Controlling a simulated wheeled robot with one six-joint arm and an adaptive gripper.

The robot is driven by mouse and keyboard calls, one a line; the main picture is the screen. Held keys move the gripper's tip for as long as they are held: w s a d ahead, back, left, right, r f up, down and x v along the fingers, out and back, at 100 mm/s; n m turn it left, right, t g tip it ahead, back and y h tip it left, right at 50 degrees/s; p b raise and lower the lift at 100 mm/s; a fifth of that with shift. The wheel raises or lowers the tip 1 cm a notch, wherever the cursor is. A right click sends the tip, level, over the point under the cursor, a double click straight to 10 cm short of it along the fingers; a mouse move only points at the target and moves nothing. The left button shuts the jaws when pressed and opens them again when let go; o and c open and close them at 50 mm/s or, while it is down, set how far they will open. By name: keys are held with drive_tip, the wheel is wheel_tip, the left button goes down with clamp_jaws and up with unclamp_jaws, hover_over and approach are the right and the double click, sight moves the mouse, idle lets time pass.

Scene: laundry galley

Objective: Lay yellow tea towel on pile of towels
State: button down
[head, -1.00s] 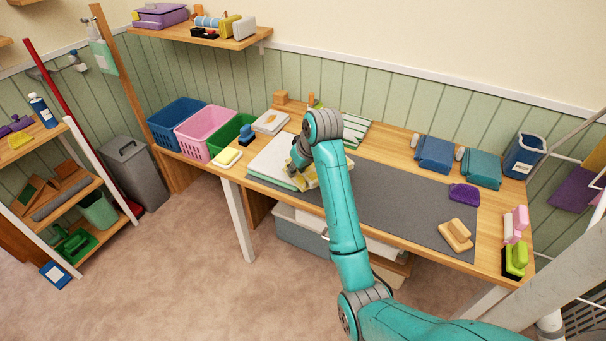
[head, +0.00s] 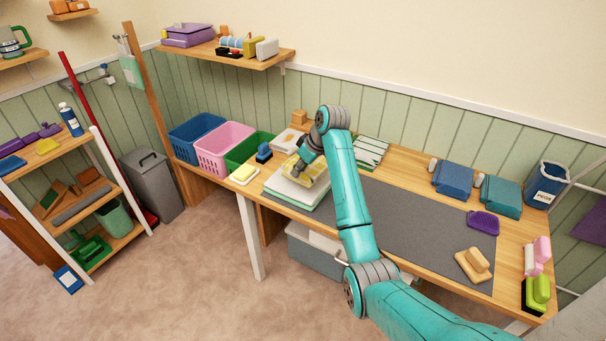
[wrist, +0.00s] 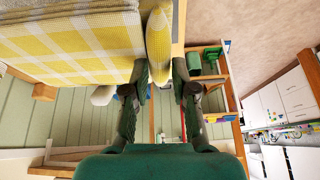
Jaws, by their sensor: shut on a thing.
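The yellow-and-white checked tea towel (head: 317,176) is over the pile of pale towels (head: 290,197) on the bench in the head view. My gripper (head: 299,168) is at its left side, with the fingers partly hidden. In the wrist view the tea towel (wrist: 75,45) fills the upper left, and my gripper (wrist: 160,75) is shut on a folded edge of it. The towel looks folded and nearly flat. I cannot tell whether it rests fully on the pile or hangs just above it.
A grey mat (head: 400,215) covers the bench right of the pile. A green basket (head: 247,150), a pink basket (head: 222,148) and a yellow-topped block (head: 244,174) lie to the left. Blue (head: 453,178) and teal (head: 499,195) folded cloths sit at the back right.

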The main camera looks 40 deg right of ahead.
drive_tip(key=shift+w+d+n, duration=0.2)
drive_tip(key=shift+w, duration=0.25)
drive_tip(key=shift+w+d+n, duration=0.2)
drive_tip(key=shift+w, duration=0.25)
drive_tip(key=shift+w+f+y, duration=0.15)
drive_tip(key=shift+f+y, duration=0.15)
drive_tip(key=shift+f, duration=2.75)
drive_tip(key=c, duration=0.9)
unclamp_jaws()
drive_tip(key=shift+f, duration=0.1)
drive_tip(key=shift+o, duration=0.2)
drive_tip(key=shift+r, duration=4.05)
